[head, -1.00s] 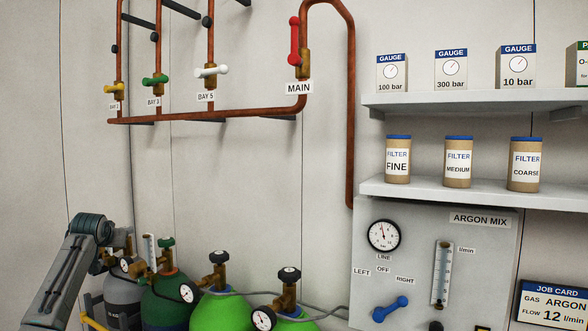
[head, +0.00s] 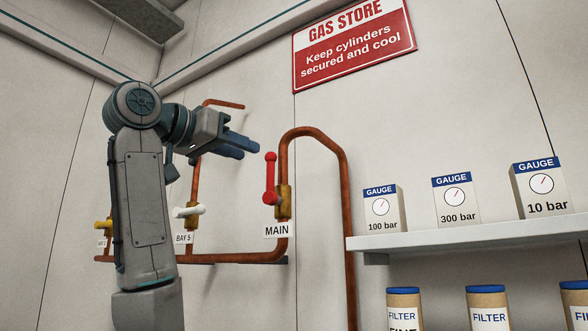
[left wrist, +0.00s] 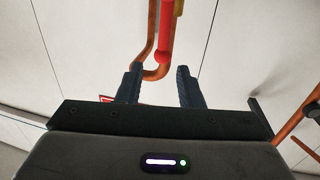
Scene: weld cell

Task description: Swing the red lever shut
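The red lever (head: 270,180) stands upright beside the brass valve (head: 284,202) above the MAIN label (head: 278,230). It lies along the copper pipe, with its ball end at the top. My left gripper (head: 249,149) is up by the wall, just above and left of the lever's ball end, with its fingers pointing right. In the left wrist view my left gripper (left wrist: 158,72) is open and empty. The red lever (left wrist: 167,35) shows there just beyond the fingertips, its ball end in line with the gap. I see no contact. My right gripper is not in view.
A white valve handle (head: 187,211) and a yellow one (head: 103,225) sit on the pipes to the left, partly behind my arm. A grey shelf (head: 470,236) with gauge boxes (head: 382,208) stands out at the right. A red GAS STORE sign (head: 353,45) hangs above.

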